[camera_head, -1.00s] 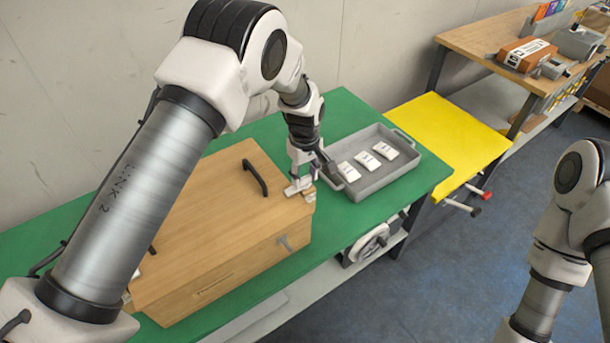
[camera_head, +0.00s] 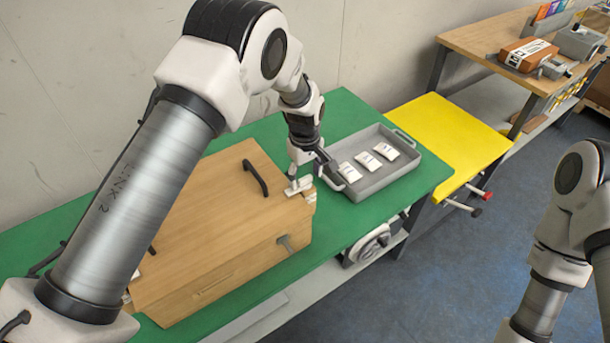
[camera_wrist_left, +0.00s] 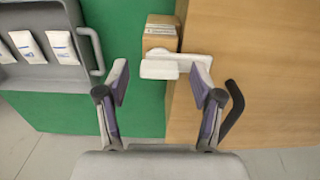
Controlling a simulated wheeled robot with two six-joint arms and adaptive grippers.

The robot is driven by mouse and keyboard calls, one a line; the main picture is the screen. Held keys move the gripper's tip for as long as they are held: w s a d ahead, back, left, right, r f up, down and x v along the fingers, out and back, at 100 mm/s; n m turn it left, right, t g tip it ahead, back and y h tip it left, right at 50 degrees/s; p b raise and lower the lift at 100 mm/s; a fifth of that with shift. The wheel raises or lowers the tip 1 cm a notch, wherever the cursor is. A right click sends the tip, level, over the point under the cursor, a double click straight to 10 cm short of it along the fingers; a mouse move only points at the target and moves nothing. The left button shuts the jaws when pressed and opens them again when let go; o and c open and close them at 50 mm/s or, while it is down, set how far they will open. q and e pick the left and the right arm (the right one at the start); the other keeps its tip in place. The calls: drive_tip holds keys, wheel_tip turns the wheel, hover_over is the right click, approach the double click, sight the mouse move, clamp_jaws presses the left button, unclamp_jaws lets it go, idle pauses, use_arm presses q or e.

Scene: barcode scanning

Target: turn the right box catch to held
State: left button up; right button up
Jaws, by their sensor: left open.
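The wooden box (camera_head: 220,225) stands closed on the green bench top, with a black handle (camera_head: 256,178) on its lid. A white catch lever (camera_head: 295,187) sits at the box's right end. In the left wrist view the white catch (camera_wrist_left: 180,65) lies across the lid edge, beside a small brown block (camera_wrist_left: 160,30) with a pale label. My left gripper (camera_wrist_left: 160,77) is open over the right end, its fingertips apart with the catch ahead, partly between them. I cannot tell whether they touch it. My right gripper is out of view.
A grey tray (camera_head: 375,170) with white labelled packets lies close right of the box. Beyond it are a yellow side table (camera_head: 450,135) and a wooden shelf bench (camera_head: 490,45). My right arm is at the right edge.

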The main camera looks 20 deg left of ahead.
sight(305, 178)
use_arm(q)
wheel_tip(305, 178, up, 12)
drive_tip(key=shift+f, duration=0.2)
idle(0.4)
